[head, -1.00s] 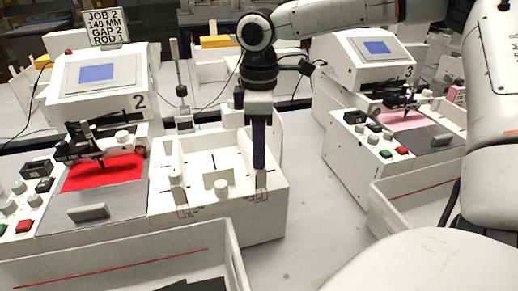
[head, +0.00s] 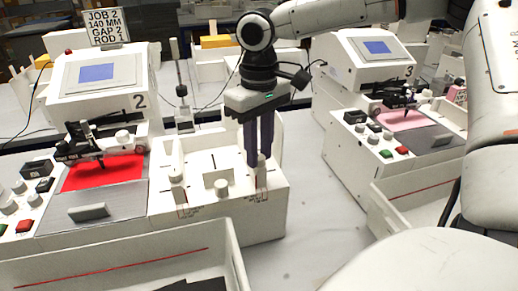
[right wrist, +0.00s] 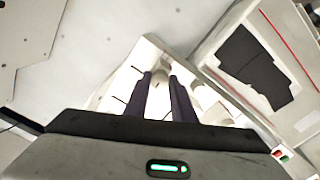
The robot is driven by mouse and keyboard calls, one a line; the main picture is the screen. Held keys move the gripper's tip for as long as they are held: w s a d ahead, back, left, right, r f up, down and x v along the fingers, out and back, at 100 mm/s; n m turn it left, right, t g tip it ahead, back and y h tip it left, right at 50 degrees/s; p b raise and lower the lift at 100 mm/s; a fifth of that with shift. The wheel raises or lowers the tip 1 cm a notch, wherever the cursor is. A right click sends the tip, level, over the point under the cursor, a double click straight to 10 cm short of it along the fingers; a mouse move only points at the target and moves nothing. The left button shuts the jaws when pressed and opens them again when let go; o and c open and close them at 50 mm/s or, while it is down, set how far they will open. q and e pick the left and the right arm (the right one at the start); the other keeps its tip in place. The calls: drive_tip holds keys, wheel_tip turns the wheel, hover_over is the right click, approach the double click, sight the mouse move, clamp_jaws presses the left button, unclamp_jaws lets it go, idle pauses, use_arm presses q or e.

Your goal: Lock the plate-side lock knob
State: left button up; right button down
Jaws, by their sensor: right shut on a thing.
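The white fixture (head: 240,212) stands to the right of the station marked 2. An upright light knob (head: 261,177) sits at its right front, another (head: 177,186) at its left front, and a shorter round knob (head: 221,187) between them. No readable label shows which one is the plate-side lock knob. My right gripper (head: 259,162) points down over the right knob, its two dark fingers on either side of the knob's top and shut on it. The right wrist view shows the knob (right wrist: 160,82) between the fingers. The knob's grasped part is partly hidden. My left gripper is not in view.
Station 2 (head: 90,103) has a red sheet (head: 105,173) under its pen carriage. A sign above it reads job 2, 140 mm, gap 2, rod 1. Station 3 (head: 355,155) stands right. An open bin (head: 225,235) lies in front. Bare table (head: 290,250) shows right of the fixture.

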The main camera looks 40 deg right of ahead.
sight(259, 157)
drive_tip(key=shift+r+m, duration=0.1)
drive_tip(key=shift+m, duration=0.2)
drive_tip(key=c, duration=1.5)
unclamp_jaws()
wheel_tip(259, 157, up, 10)
drive_tip(key=shift+r, duration=0.15)
